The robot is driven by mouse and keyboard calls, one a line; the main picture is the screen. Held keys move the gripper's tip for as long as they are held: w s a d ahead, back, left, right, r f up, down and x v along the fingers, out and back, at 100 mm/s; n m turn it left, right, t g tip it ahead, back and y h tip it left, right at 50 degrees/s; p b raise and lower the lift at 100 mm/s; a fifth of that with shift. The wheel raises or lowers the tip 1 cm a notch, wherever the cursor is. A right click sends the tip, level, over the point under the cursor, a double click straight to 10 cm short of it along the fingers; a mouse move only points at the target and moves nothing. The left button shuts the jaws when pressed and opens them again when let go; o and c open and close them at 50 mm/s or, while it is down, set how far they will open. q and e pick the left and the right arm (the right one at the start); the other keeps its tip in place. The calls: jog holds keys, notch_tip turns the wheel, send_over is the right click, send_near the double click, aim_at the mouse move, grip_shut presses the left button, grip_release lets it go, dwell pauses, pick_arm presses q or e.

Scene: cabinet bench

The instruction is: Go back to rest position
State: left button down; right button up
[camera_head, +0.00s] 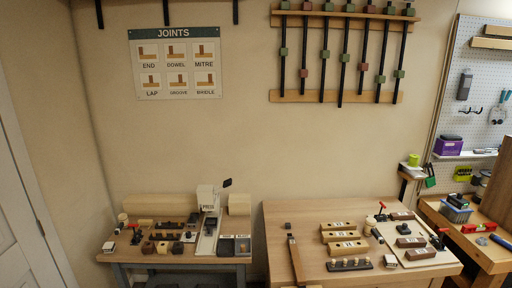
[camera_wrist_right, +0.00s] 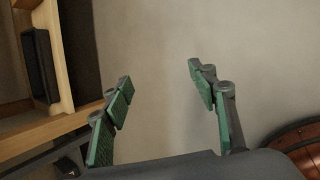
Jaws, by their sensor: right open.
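My right gripper (camera_wrist_right: 160,95) shows in the right wrist view with its two green-padded fingers spread wide apart. Nothing is between the fingers, and plain wall lies behind them. Neither gripper shows in the head view. My left gripper is not in any view. The head view shows a wooden workbench (camera_head: 290,215) in the middle and a smaller bench (camera_head: 150,256) at the left, both against the wall.
The workbench holds wooden blocks (camera_head: 343,248), a dark pegged strip (camera_head: 349,265) and red-handled clamps. A white press (camera_head: 207,199) stands on the left bench. A pegboard (camera_head: 480,90) hangs at right. In the wrist view, a wooden shelf frame (camera_wrist_right: 60,60) is at left and a round wooden object (camera_wrist_right: 300,145) at lower right.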

jog(key=s+a+f+m+g+y, duration=0.1)
jog(key=s+f+m, duration=0.3)
jog(key=s, duration=0.8)
jog(key=s+a+f+m+g, duration=0.1)
jog(key=s+f+m, duration=0.3)
jog(key=s+m, duration=0.4)
jog(key=s+a+f+m+g+y, duration=0.1)
jog(key=s+f+m+g, duration=0.2)
jog(key=s, duration=1.4)
jog(key=f+m, duration=0.1)
jog(key=m, duration=0.2)
jog(key=shift+a+f+g+y, duration=0.2)
jog(key=shift+f+g+y, duration=0.1)
jog(key=shift+f, duration=0.1)
